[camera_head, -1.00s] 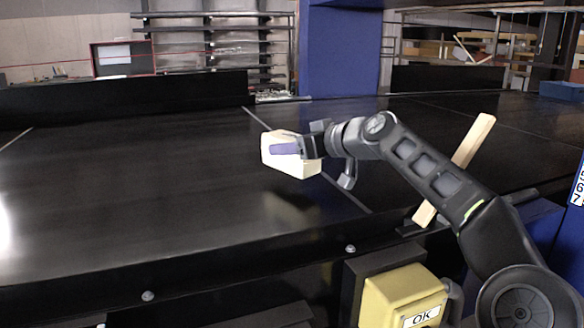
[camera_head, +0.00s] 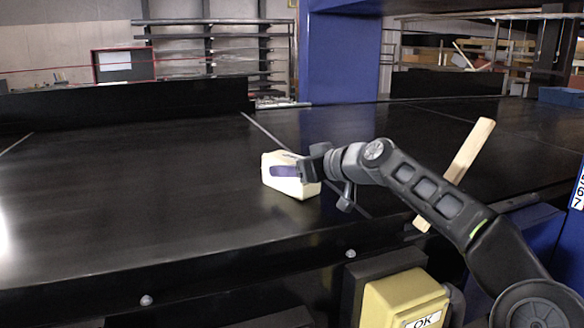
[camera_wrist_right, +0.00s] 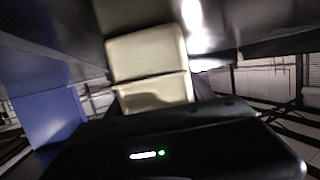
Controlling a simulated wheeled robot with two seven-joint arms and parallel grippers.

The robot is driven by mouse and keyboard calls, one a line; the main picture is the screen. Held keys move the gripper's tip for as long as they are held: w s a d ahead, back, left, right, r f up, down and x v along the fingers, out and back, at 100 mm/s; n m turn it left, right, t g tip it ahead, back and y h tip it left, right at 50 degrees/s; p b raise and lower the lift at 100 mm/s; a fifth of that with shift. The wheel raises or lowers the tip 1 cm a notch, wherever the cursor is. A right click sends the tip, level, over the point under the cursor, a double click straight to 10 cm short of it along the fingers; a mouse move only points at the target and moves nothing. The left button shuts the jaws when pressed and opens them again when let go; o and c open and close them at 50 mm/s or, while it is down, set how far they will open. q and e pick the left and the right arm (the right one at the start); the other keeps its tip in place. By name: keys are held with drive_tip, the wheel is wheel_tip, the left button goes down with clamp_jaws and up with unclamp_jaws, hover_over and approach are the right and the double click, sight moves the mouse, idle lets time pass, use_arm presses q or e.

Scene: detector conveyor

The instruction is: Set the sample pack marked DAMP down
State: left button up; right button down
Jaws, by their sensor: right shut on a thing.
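No DAMP marking is readable. It is low at the dark conveyor belt (camera_head: 130,200), left of the thin light line across it; whether it touches the belt I cannot tell. My right gripper (camera_head: 290,171) is shut on the pack from its right side, one finger lying across the near face. In the right wrist view the pack (camera_wrist_right: 147,55) fills the space in front of the gripper, and the fingers are hard to make out. My left gripper is not in view.
A yellow box with an OK label (camera_head: 405,297) stands at the front. A wooden bar (camera_head: 470,150) leans behind my right arm. A blue post (camera_head: 342,55) rises at the back. The belt left of the pack is clear.

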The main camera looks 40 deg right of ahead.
drive_tip(key=shift+c, duration=1.8)
unclamp_jaws()
drive_tip(key=shift+r, duration=0.1)
drive_tip(key=shift+s+d+r, duration=0.1)
drive_tip(key=shift+s+d, duration=0.1)
drive_tip(key=shift+s, duration=0.5)
drive_tip(key=b+v, duration=0.1)
drive_tip(key=v, duration=0.4)
drive_tip(key=shift+s+r, duration=0.15)
drive_tip(key=shift+s, duration=0.05)
drive_tip(key=shift+s+a+r, duration=0.1)
drive_tip(key=shift+s+r, duration=0.05)
drive_tip(key=shift+s, duration=0.1)
